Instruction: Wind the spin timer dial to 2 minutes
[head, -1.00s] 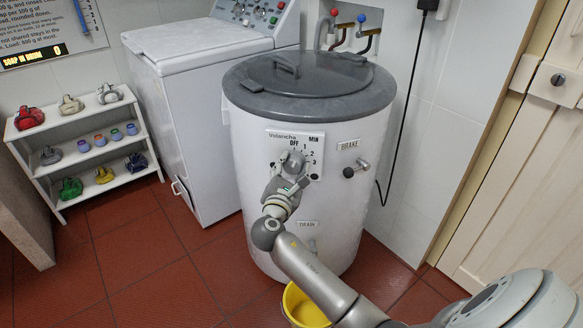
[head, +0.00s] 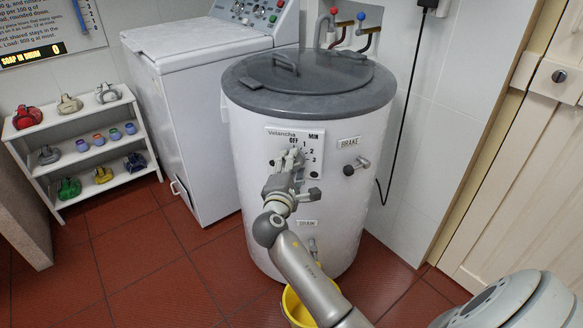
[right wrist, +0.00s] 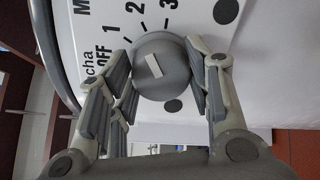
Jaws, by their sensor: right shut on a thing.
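The spin timer dial is a round grey knob (right wrist: 162,68) with a short white stripe, on the white timer panel (head: 313,136) marked OFF, 1, 2, 3 and MIN. The panel is on the front of the white spinner drum (head: 350,215). My right gripper (right wrist: 165,75) is shut on the dial, with a finger on either side of it in the right wrist view. There the stripe slants toward the upper left, roughly toward the 1 side; its exact reading is unclear. In the head view my right gripper (head: 290,163) covers most of the dial. My left gripper is out of view.
The brake lever (head: 357,166) is right of the panel. A yellow bucket (head: 296,307) stands below the spinner by the drain. A white washing machine (head: 195,110) stands left of the spinner, and a white shelf (head: 100,150) holds several coloured items. A wooden door (head: 530,190) is at right.

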